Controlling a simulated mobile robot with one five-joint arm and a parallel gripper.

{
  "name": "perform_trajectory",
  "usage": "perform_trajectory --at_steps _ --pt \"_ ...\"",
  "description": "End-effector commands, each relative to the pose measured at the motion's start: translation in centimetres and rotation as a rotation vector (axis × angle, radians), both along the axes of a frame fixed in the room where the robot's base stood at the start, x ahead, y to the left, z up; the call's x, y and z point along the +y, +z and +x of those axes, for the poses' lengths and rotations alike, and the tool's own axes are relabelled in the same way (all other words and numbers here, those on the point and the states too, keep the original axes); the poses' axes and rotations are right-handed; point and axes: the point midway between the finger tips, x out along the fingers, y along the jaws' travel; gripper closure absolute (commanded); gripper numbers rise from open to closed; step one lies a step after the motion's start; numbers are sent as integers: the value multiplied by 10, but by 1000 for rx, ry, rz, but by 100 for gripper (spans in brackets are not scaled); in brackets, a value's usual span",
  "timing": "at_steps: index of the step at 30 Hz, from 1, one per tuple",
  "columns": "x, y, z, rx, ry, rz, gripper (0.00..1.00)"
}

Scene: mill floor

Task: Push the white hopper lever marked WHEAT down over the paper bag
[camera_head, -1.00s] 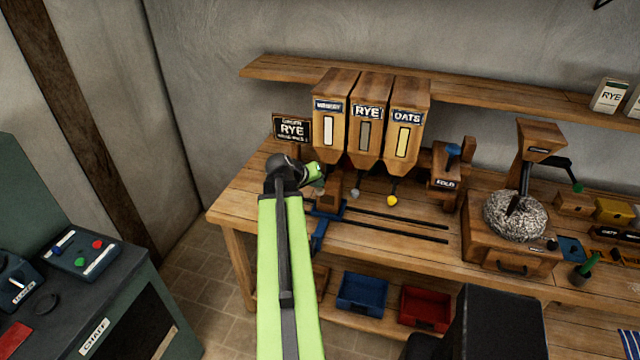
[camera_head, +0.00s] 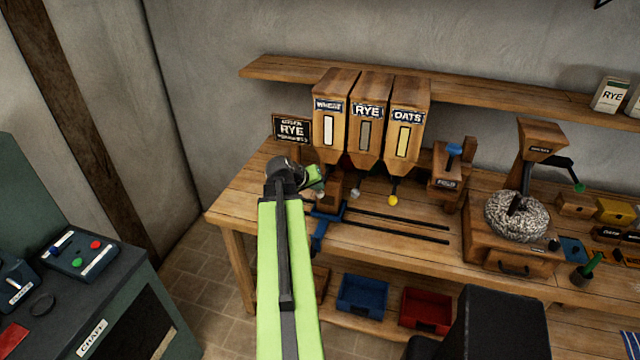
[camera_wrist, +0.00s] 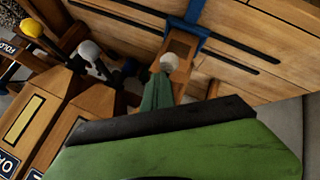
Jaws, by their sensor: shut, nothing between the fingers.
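The hopper marked WHEAT (camera_head: 328,106) is the left one of three wooden hoppers on the bench. Its white lever knob (camera_wrist: 168,62) shows in the wrist view, right at the tip of my green fingers; whether they touch I cannot tell. My gripper (camera_head: 316,182) is shut and empty, below the WHEAT hopper's spout, and also fills the lower wrist view (camera_wrist: 158,92). In the head view it hides most of the lever. The brown paper bag (camera_head: 335,190) stands under that hopper at the blue carriage (camera_head: 323,226), partly covered by my gripper.
The RYE hopper's grey knob (camera_head: 355,195) and the OATS hopper's yellow knob (camera_head: 392,200) hang close by on the right. A sign reading RYE (camera_head: 292,129) stands left of the hoppers. Two dark rails (camera_head: 400,231) run right along the bench. A FOLD device (camera_head: 447,178) stands beyond.

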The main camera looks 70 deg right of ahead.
Motion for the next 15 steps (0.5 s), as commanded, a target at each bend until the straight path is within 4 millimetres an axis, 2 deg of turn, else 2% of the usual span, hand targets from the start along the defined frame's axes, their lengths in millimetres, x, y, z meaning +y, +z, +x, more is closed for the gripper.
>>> perform_trajectory --at_steps 15 --pt "0 -7 0 0 -1 1 100"
